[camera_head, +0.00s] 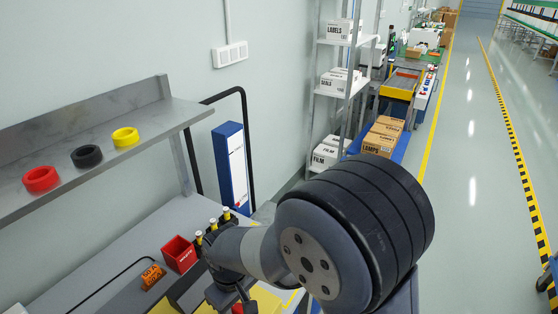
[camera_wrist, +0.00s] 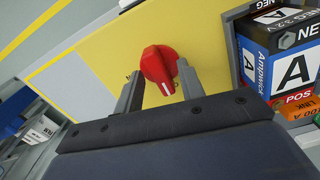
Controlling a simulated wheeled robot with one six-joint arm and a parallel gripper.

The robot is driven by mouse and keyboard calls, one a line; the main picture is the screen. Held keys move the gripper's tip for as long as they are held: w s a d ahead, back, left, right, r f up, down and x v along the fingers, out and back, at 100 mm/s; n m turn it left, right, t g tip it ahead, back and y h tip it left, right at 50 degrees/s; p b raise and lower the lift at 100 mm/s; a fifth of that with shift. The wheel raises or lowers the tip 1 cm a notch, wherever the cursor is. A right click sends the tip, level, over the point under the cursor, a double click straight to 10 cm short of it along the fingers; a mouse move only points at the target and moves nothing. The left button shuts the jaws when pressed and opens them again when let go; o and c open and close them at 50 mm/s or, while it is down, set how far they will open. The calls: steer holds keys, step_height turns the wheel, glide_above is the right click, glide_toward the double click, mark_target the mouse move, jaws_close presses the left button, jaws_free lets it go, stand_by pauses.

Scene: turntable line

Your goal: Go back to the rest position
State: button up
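In the wrist view my gripper (camera_wrist: 160,75) has its two grey fingers apart, with nothing clamped between them. A red rotary knob (camera_wrist: 158,64) with a white mark sits on a yellow panel (camera_wrist: 100,60), between and just beyond the fingertips. I see gaps beside the knob; whether a fingertip touches it I cannot tell. In the head view my arm hides most of the gripper and the panel.
A box-shaped battery (camera_wrist: 285,45) stands right of the fingers. On the bench are a red bin (camera_head: 179,254) and an orange object (camera_head: 153,275). A grey shelf (camera_head: 90,140) above holds red, black and yellow rings. Cartons (camera_head: 383,137) stand behind; the aisle floor (camera_head: 475,200) at right is clear.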

steer(key=m+p, duration=0.1)
steer(key=m, duration=0.3)
steer(key=m+p, duration=0.1)
steer(key=m, duration=0.3)
stand_by(0.4)
steer(key=shift+r, duration=0.1)
